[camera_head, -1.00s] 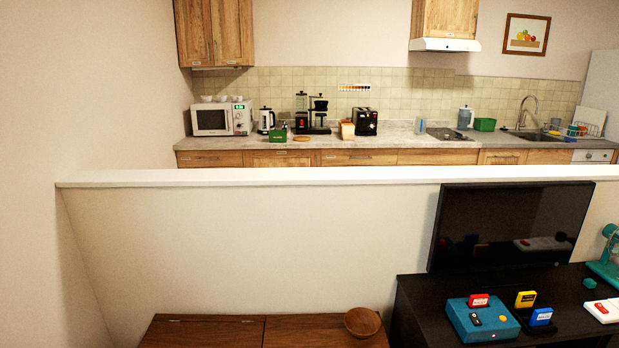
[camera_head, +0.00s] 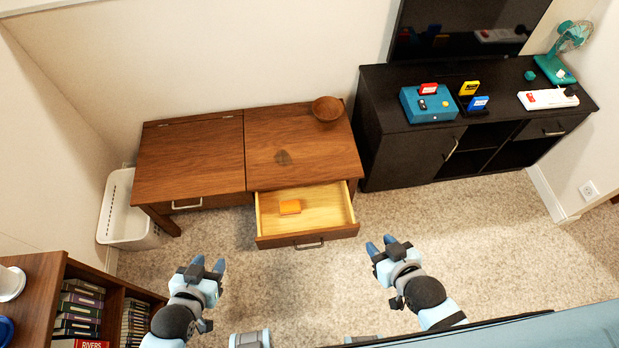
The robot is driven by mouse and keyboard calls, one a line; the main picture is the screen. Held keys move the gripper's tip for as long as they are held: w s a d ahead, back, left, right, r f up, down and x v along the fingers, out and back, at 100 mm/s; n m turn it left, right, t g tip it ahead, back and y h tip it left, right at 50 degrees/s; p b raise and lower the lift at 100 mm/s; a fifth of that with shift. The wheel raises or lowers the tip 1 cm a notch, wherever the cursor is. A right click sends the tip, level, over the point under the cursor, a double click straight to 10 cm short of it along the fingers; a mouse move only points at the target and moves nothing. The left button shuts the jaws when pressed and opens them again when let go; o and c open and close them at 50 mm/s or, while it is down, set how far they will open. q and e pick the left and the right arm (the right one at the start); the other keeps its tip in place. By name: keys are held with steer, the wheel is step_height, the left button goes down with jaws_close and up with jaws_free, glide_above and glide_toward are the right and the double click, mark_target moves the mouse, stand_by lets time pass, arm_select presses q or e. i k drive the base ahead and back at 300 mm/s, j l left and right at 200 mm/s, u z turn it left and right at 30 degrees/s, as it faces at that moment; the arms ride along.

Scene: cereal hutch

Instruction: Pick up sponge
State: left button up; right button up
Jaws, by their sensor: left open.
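A small orange block, which looks like the sponge (camera_head: 289,207), lies inside the pulled-out drawer (camera_head: 330,205) of the wooden desk. My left gripper (camera_head: 208,263) is open and empty above the carpet, in front and to the left of the drawer. My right gripper (camera_head: 380,244) looks open and empty, in front and to the right of the drawer. Both grippers are apart from the sponge and the drawer.
The wooden desk (camera_head: 195,160) carries a wooden bowl (camera_head: 327,108). A black cabinet (camera_head: 410,155) stands on the right, a white basket (camera_head: 118,215) on the left. A bookshelf (camera_head: 35,270) is at the lower left. Carpet before the drawer is clear.

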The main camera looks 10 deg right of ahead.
mark_target(288, 207)
steer(key=k+l, duration=0.2)
steer(key=k, duration=0.25)
steer(key=k+l, duration=0.2)
steer(key=k, duration=0.2)
steer(key=u, duration=0.05)
